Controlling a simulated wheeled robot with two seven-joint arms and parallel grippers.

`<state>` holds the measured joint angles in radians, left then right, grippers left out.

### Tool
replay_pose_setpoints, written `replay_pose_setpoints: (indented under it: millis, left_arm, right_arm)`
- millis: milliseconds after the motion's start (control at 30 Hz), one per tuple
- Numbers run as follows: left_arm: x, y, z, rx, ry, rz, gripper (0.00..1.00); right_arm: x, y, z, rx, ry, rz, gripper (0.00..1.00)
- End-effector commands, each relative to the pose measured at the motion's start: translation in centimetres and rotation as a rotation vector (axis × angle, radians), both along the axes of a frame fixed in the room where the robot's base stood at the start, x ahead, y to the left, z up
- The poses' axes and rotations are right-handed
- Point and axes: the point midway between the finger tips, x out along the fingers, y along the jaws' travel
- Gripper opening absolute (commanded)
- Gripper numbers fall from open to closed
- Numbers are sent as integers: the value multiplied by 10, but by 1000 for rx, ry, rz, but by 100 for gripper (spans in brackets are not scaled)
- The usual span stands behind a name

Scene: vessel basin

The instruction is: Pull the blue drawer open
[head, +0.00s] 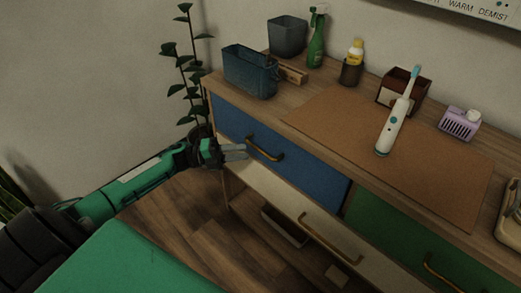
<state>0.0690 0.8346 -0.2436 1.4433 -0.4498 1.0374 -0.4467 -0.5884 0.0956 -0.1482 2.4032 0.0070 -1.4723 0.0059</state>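The blue drawer (308,172) is in the upper left of the wooden cabinet, and its front looks flush with the cabinet. Its brass handle (265,150) is a curved bar on the left half of the front. My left gripper (240,152) is just left of the handle, in front of the drawer's left part. Its grey fingers point right toward the handle. No thing shows between them, and the gap between the fingers is too small to judge. I cannot tell whether the fingertips touch the handle. My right gripper is not in view.
A green drawer (400,240) is to the right, and a white drawer (285,205) with a brass handle is below. The top holds a blue basket (250,72), a green spray bottle (317,40) and an electric toothbrush (393,125). A plant (190,75) stands behind my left arm.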

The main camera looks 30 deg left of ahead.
Motion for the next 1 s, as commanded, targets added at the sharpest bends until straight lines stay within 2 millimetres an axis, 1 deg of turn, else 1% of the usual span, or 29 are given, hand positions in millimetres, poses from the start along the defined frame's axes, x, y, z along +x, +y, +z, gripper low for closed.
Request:
replay_pose_setpoints:
  millis: [33,100,200,333,500,767,867,933,1000]
  left_arm:
    - [6,-10,4,-3,-3,-1,32]
    - [13,-23,5,-3,-2,0,32]
    - [22,-38,7,-2,-1,0,32]
    - [30,-51,8,-1,0,1,32]
    - [34,-59,9,-1,1,1,32]
    - [34,-60,9,0,1,1,32]
    - [34,-60,9,0,1,1,15]
    - [34,-60,9,0,1,2,1]
    - [34,-60,8,0,1,2,0]
  right_arm:
    - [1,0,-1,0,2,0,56]
    - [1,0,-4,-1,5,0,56]
    - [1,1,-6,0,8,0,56]
    - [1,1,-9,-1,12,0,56]
    - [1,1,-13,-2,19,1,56]
    - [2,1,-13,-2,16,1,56]
    - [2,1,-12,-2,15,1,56]
    - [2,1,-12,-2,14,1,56]
    - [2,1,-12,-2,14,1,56]
